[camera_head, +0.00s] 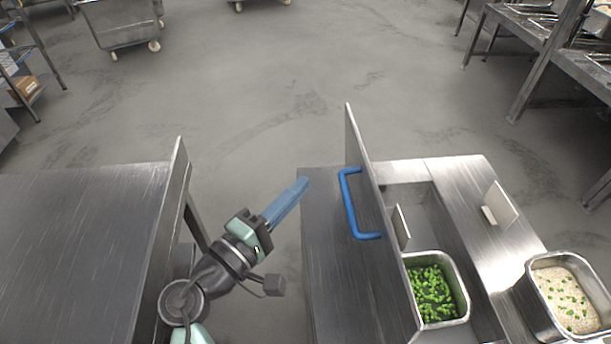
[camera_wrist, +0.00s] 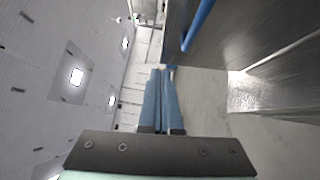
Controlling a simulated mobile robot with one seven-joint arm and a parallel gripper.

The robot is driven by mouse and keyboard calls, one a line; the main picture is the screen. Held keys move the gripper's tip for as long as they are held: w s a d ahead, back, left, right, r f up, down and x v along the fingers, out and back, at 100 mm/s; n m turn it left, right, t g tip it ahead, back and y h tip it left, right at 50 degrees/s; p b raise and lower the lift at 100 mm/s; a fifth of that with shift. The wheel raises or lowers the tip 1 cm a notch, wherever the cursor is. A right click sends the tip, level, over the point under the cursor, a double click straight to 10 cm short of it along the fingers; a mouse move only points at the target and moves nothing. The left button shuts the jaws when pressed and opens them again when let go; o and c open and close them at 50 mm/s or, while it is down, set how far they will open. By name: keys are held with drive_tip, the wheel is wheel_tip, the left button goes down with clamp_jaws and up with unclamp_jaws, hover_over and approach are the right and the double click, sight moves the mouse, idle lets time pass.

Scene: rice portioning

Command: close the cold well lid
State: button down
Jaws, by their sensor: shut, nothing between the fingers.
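The cold well lid (camera_head: 366,165) is a steel panel that stands up nearly vertical at the left side of the well opening. Its blue handle (camera_head: 350,205) is on the face toward my arm. In the wrist view the lid (camera_wrist: 232,40) is at upper right, with part of the blue handle (camera_wrist: 197,25) showing. The cold well (camera_head: 425,205) is open and holds a steel pan of green peas (camera_head: 432,295). My gripper (camera_head: 302,183) has blue fingers that are shut and empty. It is left of the lid and handle, apart from both. The fingers also show in the wrist view (camera_wrist: 162,72).
A steel counter (camera_head: 80,230) is at left with a raised edge panel. A pan of rice with green bits (camera_head: 565,295) sits at right, and a small upright plate (camera_head: 500,205) stands on the well's counter. Open floor (camera_head: 250,110) lies beyond. A wheeled bin (camera_head: 120,25) is far left.

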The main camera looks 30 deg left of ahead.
drive_tip(key=p, duration=0.2)
approach(359, 148)
drive_tip(key=w+a, duration=0.2)
drive_tip(key=w, duration=0.2)
drive_tip(key=d, duration=0.1)
drive_tip(key=w+d+p, duration=0.1)
drive_tip(key=d, duration=0.1)
drive_tip(key=shift+w+d+r, duration=0.15)
drive_tip(key=shift+w+r, duration=0.05)
drive_tip(key=shift+r, duration=0.15)
